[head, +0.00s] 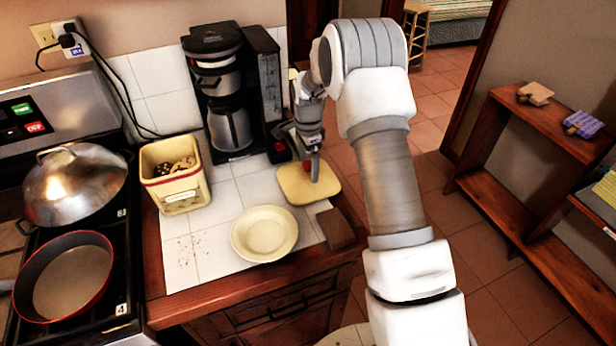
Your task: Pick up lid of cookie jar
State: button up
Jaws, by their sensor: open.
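The cookie jar (182,197) is a square cream container with a red band near its rim. It stands on the white tiled counter with its top uncovered, and cookies show inside. A pale yellow square lid (322,190) lies flat on the counter to the right of the jar, near the counter's right edge. A small red knob shows at the lid's far part, between the fingers. My gripper (299,162) is open and points down over the knob. Its fingers partly hide the knob, and I cannot tell whether they touch it.
A black coffee maker (215,80) stands just behind and left of my gripper. A cream plate (264,234) and a brown block (337,229) lie in front of the lid. A stove with a red-rimmed pan (66,283) and a domed steel lid (76,188) is at left.

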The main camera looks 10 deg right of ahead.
jog(key=shift+f, duration=0.15)
grip_shut()
jog(key=shift+s, duration=0.1)
dwell(0.3)
